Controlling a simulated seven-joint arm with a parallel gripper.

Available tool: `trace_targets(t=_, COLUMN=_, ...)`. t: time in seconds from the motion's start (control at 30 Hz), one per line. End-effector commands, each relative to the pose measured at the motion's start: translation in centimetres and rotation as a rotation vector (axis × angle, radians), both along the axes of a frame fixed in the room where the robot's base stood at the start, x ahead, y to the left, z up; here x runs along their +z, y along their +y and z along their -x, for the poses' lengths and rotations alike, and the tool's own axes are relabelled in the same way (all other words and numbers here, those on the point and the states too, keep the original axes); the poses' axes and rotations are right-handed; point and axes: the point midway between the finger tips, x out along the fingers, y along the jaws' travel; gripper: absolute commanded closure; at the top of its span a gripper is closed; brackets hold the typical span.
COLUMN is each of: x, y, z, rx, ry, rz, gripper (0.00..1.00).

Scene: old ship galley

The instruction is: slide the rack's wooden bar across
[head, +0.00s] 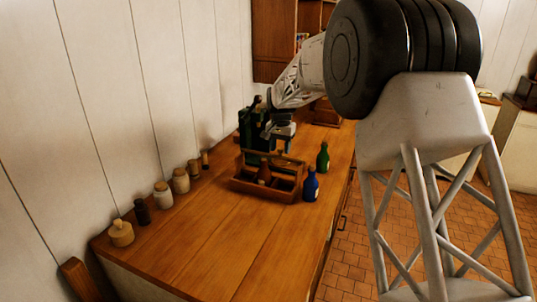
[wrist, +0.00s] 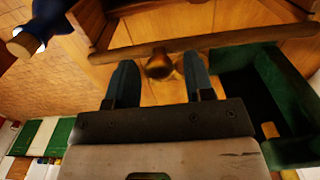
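The wooden rack (head: 262,190) stands on the counter, an open tray with compartments. Its wooden bar (head: 277,158) runs across above the tray, and it also crosses the wrist view (wrist: 215,42) just past my fingertips. A brown bottle (head: 264,173) stands in the rack. My gripper (head: 280,148) is above the rack, close to the bar. In the wrist view my gripper (wrist: 160,62) is open, its two dark fingers apart. A round brown shape shows between them, probably the bottle's top. I cannot tell whether the fingers touch the bar.
A blue bottle (head: 311,184) and a green bottle (head: 323,158) stand right of the rack. A dark green box (head: 250,130) is close behind it, and it fills the right of the wrist view (wrist: 235,75). Several jars (head: 163,195) line the wall. The counter's front is clear.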

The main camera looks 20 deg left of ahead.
Motion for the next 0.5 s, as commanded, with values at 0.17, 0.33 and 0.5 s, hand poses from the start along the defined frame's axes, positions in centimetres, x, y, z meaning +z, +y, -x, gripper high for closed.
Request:
trace_targets(t=0.17, x=0.01, y=0.00, z=0.00, rx=0.000, ry=0.000, rz=0.000, gripper=0.80)
trace_targets(t=0.33, x=0.01, y=0.01, z=0.01, rx=0.000, ry=0.000, rz=0.000, gripper=0.92)
trace_targets(t=0.5, x=0.03, y=0.04, z=0.29, rx=0.000, ry=0.000, rz=0.000, gripper=0.92)
